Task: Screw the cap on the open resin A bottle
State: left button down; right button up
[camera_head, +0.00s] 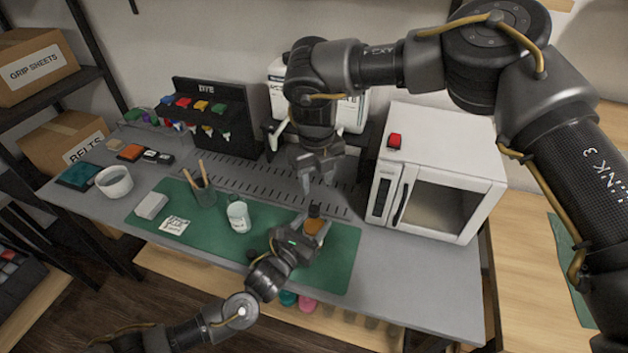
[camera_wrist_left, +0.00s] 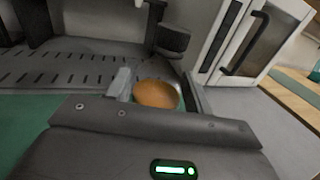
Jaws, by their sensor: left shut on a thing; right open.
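An amber bottle (camera_head: 314,227) stands at the right part of the green mat, between the fingers of my left gripper (camera_head: 306,226). That gripper is shut on it, and its amber body shows between the fingers in the left wrist view (camera_wrist_left: 157,95). A black cap (camera_head: 314,210) is at the top of the bottle; it also shows in the left wrist view (camera_wrist_left: 171,40). I cannot tell whether it is screwed down. My right gripper (camera_head: 320,183) is open and empty, pointing down just above the cap. The bottle's label is not readable.
A pale labelled bottle (camera_head: 238,216) and a cup with sticks (camera_head: 204,192) stand on the green mat (camera_head: 337,263). A white oven (camera_head: 437,172) with a red button (camera_head: 394,141) stands close on the right. A dark dye rack (camera_head: 214,117) is at the back.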

aim_at(314, 208)
jog(key=n, duration=0.4)
jog(key=shift+s+a, duration=0.3)
jog(key=shift+s, duration=0.05)
jog(key=shift+f, duration=0.15)
jog(key=shift+f, duration=3.9)
